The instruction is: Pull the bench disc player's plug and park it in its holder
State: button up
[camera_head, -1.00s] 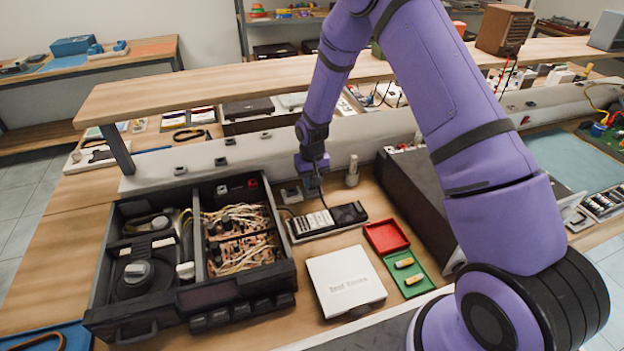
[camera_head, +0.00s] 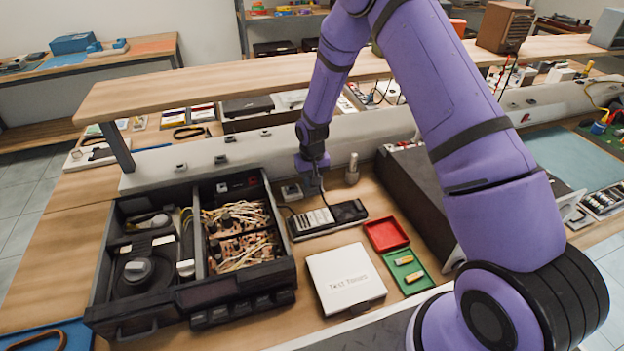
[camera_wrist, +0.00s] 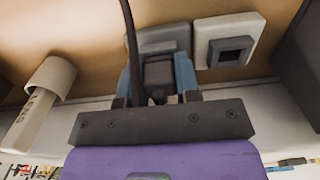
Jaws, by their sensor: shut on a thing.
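The opened black disc player (camera_head: 190,318) sits on the bench at left, with its drive and wiring exposed. In the wrist view, my gripper (camera_wrist: 157,68) is shut on a dark plug (camera_wrist: 158,78) with a black cable running up past it. A grey square plate (camera_wrist: 165,41) is directly behind the plug; I cannot tell whether the plug is in it or clear of it. A second pale square plate (camera_wrist: 228,42) with a dark square opening stands beside it, empty. In the head view, my gripper (camera_head: 317,186) is low near the bench back, and the plug is mostly hidden.
A dark handheld device (camera_head: 328,217) lies just in front of my gripper. A pale cylindrical post (camera_head: 352,172) stands close on its right and shows in the wrist view (camera_wrist: 45,95). A white box (camera_head: 345,279), red tray (camera_head: 386,234) and green tray (camera_head: 411,274) lie nearer.

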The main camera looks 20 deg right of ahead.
jog(key=o, duration=0.9)
jog(key=shift+o, duration=0.2)
notch_tip(320, 180, up, 16)
dwell(0.7)
jog(key=shift+f, duration=0.1)
